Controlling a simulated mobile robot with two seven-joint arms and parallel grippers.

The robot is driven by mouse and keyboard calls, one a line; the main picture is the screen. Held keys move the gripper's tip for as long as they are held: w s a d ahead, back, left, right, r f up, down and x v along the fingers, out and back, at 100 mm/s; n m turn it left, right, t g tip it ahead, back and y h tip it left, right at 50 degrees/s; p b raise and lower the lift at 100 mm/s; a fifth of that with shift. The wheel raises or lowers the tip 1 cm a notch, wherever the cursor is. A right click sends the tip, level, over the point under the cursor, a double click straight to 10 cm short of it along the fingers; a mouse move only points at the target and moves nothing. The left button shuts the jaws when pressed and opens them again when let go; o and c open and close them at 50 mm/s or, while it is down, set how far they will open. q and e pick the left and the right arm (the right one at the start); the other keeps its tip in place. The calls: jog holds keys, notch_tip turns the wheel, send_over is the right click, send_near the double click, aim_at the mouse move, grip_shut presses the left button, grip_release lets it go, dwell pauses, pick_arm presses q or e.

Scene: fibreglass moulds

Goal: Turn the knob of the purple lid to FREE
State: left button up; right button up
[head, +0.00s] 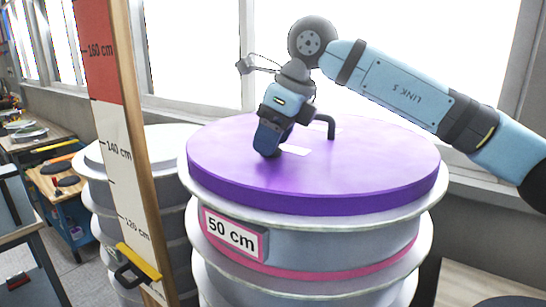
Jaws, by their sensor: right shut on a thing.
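The purple lid (375,170) lies flat on top of a tall stack of grey rings. My right gripper (267,150) points down at the left part of the lid's top and is shut on what appears to be the knob. The gripper's fingers hide the knob, so I cannot tell which way it points. A white label (295,150) lies just right of the fingers, with no readable text. A dark bent handle (327,124) stands on the lid further right, apart from the gripper. My left gripper is not in view.
The stack carries a "50 cm" sign (232,234). A tall height scale (123,150) with a yellow slider (138,262) stands close at left. Behind it is a white-topped stack (160,145). Workbenches with tools (62,182) are at far left, windows behind.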

jog(key=m+t+b, duration=0.1)
jog(key=m+b, duration=0.2)
jog(key=m+t+h+b, duration=0.1)
jog(key=m+b, duration=0.3)
jog(key=shift+s+f+h, duration=0.1)
jog(key=shift+h, duration=0.2)
jog(key=shift+a+m+t+h+b, duration=0.1)
jog(key=shift+m+t+h+b, duration=0.35)
jog(key=shift+m+b, duration=0.9)
jog(key=shift+m, duration=0.45)
jog(key=o, duration=0.9)
jog(key=shift+o, duration=0.2)
jog(key=shift+r, duration=0.2)
jog(key=v, duration=1.3)
jog(key=shift+r, duration=0.4)
